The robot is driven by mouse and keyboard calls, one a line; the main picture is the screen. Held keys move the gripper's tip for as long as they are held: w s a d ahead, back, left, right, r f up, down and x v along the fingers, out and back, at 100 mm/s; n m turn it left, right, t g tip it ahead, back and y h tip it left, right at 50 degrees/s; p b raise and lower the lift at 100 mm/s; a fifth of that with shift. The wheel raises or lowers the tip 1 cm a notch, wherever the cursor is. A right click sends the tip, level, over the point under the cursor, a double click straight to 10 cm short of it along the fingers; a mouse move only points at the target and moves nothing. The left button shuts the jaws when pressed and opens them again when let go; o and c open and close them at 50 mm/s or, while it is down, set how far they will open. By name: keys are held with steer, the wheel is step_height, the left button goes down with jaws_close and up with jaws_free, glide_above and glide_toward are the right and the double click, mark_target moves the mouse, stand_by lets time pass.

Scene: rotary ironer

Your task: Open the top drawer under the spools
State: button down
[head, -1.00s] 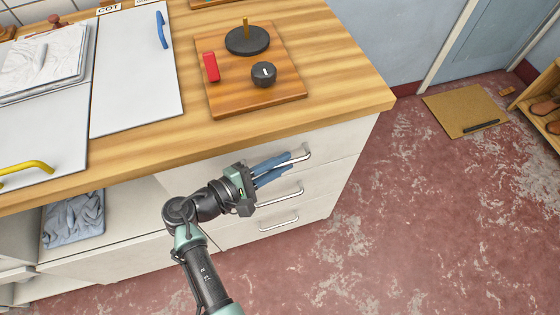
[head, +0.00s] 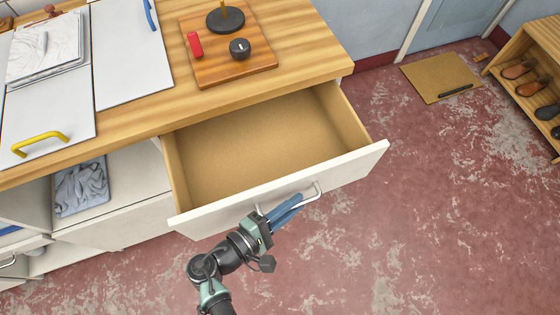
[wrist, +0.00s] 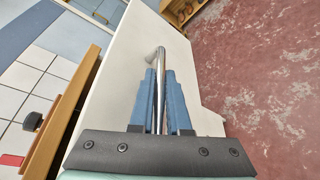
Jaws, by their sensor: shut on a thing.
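The top drawer (head: 350,168) is pulled well out from the cabinet under the wooden counter. Its inside is bare tan board and looks empty. Its metal bar handle (head: 314,194) is on the white front. My gripper (head: 286,209) is shut on this handle, with its blue fingers on either side of the bar. In the wrist view the handle (wrist: 160,70) runs between the two blue fingers (wrist: 162,100). The drawers below are hidden behind the open drawer and my arm. No spools are clearly seen.
A wooden board (head: 240,68) with a red switch (head: 195,44), a black knob (head: 240,47) and a dark round base (head: 226,20) sits on the counter. Folded grey cloth (head: 82,187) lies in an open compartment at left.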

steer(key=s+d+p, duration=0.3)
steer(key=s+d, duration=0.1)
steer(key=s, duration=0.8)
steer(key=shift+s, duration=0.2)
steer(key=c, duration=1.2)
jaws_free()
steer(key=shift+o, duration=0.2)
steer(key=b+v, duration=0.1)
steer(key=v, duration=1.2)
steer(key=shift+b, duration=0.35)
